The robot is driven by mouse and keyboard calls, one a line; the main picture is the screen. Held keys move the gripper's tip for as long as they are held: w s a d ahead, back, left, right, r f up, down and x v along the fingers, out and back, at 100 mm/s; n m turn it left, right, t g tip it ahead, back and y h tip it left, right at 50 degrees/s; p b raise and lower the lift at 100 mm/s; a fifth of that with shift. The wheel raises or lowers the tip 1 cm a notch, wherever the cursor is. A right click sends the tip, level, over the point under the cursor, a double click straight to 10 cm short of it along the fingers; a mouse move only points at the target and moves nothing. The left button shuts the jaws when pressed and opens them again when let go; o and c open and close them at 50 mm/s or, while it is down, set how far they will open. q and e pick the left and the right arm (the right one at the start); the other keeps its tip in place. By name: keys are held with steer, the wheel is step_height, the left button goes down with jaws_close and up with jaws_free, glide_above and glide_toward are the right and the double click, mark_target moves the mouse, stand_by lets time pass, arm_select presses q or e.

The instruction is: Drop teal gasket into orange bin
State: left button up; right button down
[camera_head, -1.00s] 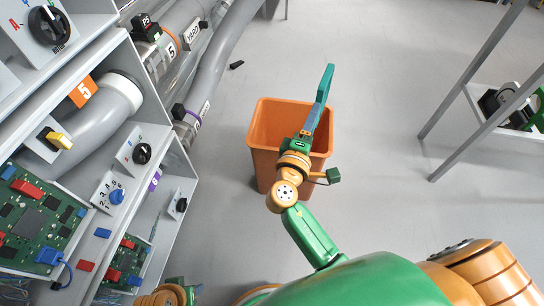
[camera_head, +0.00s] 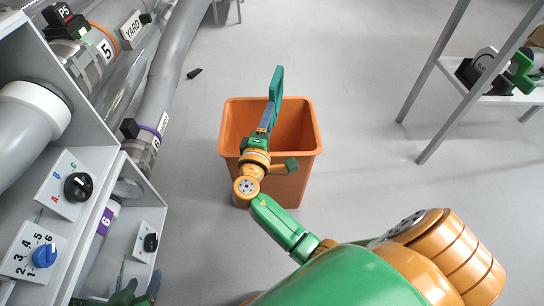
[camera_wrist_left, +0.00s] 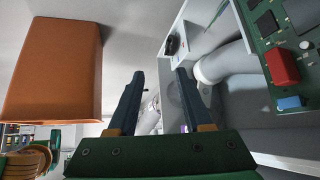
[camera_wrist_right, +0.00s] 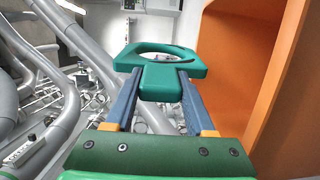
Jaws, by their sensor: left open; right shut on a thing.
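The teal gasket (camera_head: 277,82) is a flat ring with a tab, seen nearly edge-on in the head view. My right gripper (camera_head: 269,115) is shut on its tab; the ring and tab (camera_wrist_right: 160,82) show clearly in the right wrist view. The orange bin (camera_head: 300,168) stands on the floor. In the head view the gasket and gripper overlap its opening and far rim; the height above it is unclear. Its orange wall (camera_wrist_right: 285,105) fills the right of the right wrist view. My left gripper (camera_wrist_left: 159,82) is open and empty, low at the left by the rack, with the bin (camera_wrist_left: 55,75) to its left.
A grey rack with dials and large pipes (camera_head: 165,85) runs along the left. A grey metal table (camera_head: 500,92) with devices stands at the right. The floor right of the bin is clear.

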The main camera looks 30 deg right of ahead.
steer(key=shift+f+b, duration=0.75)
steer(key=shift+f, duration=0.2)
arm_select(q)
steer(key=w+d+r+t+h, duration=0.1)
steer(key=w+d+r+t, duration=0.1)
steer(key=r+t, duration=0.3)
steer(key=w+d+r+m+t+h+b, duration=0.1)
steer(key=w+r+t, duration=0.4)
steer(key=r, duration=0.7)
steer(key=shift+w+d+t+h, duration=0.15)
steer(key=shift+d+t+h, duration=0.2)
steer(key=shift+t+h, duration=0.3)
arm_select(e)
steer(key=shift+f, duration=0.6)
arm_select(q)
steer(key=shift+r, duration=0.1)
arm_select(e)
steer(key=shift+c, duration=0.9)
jaws_free()
arm_select(q)
step_height(320, 180, down, 9)
steer(key=s+a+g+y+p, duration=0.1)
steer(key=g, duration=0.4)
steer(key=shift+a+n+y, duration=0.2)
steer(key=shift+n+y, duration=0.1)
steer(key=shift+y, duration=0.05)
arm_select(e)
steer(key=v, duration=0.7)
arm_select(q)
steer(key=shift+g, duration=0.25)
